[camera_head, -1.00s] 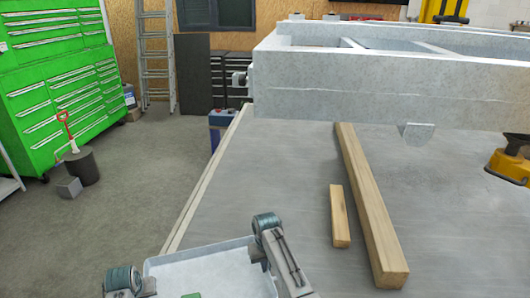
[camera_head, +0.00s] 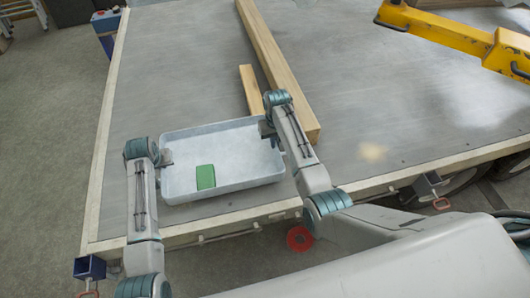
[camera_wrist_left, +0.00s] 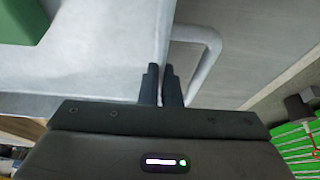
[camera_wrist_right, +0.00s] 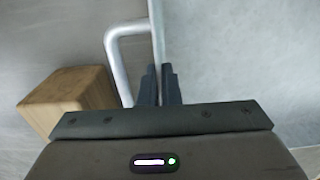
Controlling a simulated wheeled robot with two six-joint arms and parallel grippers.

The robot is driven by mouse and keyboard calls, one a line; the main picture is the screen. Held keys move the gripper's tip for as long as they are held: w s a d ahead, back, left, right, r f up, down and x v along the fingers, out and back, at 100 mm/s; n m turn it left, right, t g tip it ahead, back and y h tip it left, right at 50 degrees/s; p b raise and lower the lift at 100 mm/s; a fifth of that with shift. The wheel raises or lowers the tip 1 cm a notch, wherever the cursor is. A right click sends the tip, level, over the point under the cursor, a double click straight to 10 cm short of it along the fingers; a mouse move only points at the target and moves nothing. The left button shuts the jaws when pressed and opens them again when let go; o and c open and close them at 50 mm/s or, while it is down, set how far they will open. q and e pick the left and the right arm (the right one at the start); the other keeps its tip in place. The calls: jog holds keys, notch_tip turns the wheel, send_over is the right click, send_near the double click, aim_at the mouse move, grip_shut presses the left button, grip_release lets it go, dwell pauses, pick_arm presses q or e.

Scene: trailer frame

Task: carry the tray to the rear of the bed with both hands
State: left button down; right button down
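The pale grey tray (camera_head: 231,183) is over the near left part of the grey bed (camera_head: 185,60), with a green block (camera_head: 205,177) inside it. My left gripper (camera_head: 165,158) is at the tray's left side. In the left wrist view its fingers (camera_wrist_left: 164,80) close on the tray's thin wall beside a looped handle (camera_wrist_left: 208,60). My right gripper (camera_head: 267,128) is at the tray's right side. In the right wrist view its fingers (camera_wrist_right: 159,80) close on the opposite wall beside another handle (camera_wrist_right: 118,60). I cannot tell whether the tray touches the bed.
A short wooden piece (camera_head: 251,90) lies just beyond the tray's right side, beside a long beam (camera_head: 278,75). A yellow tool (camera_head: 455,35) is at the upper right. The bed's left edge (camera_head: 104,150) is close to my left arm.

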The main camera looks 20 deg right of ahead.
aim_at(166, 172)
pick_arm(q)
jog(key=shift+w+f, duration=0.1)
jog(key=shift+w, duration=0.05)
pick_arm(e)
jog(key=shift+w, duration=0.1)
pick_arm(q)
jog(key=shift+f, duration=0.1)
pick_arm(e)
jog(key=shift+f, duration=0.15)
